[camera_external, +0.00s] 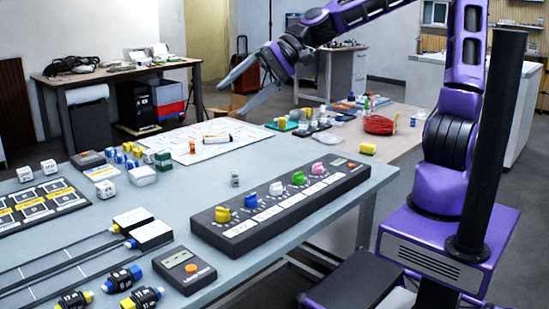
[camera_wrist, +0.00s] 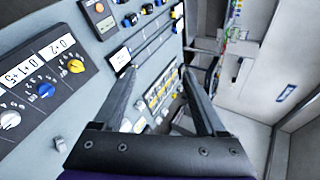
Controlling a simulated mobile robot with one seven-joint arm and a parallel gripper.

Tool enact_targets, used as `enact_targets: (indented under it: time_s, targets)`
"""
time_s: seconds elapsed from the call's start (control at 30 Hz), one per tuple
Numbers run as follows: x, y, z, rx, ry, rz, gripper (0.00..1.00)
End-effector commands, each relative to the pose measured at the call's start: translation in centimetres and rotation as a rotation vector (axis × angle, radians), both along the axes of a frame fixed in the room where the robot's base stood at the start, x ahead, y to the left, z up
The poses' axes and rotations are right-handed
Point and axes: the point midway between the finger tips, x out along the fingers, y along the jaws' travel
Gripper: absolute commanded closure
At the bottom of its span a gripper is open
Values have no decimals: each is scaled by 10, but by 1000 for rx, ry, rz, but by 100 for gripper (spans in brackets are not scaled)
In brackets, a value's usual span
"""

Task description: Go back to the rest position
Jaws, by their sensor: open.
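My gripper (camera_external: 240,91) is raised in the air above the far part of the workbench, at the end of my purple and black arm. In the wrist view its two dark fingers (camera_wrist: 165,95) are spread apart with nothing between them. The gripper touches nothing. Below and between the fingers the wrist view shows the workbench and part of a dark panel with yellow and white labels (camera_wrist: 160,92).
The grey workbench (camera_external: 205,190) holds a dark knob box (camera_external: 284,205) with coloured knobs, a small meter with an orange button (camera_external: 184,270), several cubes and a white sheet (camera_external: 210,140). A red coil (camera_external: 379,124) and small items lie at the far right end.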

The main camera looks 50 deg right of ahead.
Motion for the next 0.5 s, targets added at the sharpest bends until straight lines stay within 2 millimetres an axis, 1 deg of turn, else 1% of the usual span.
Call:
enact_targets:
  time_s: [0.03, 0.07, 0.13, 0.27, 0.5]
  targets:
    - [-21, -3, -8, -20, -5, 66, 26]
    - [-32, -7, -12, -36, -18, 106, 26]
    - [-44, -17, -15, -59, -46, 153, 26]
    - [-49, -41, -13, -100, -102, 184, 26]
    - [-55, -98, -7, -223, -226, 195, 26]
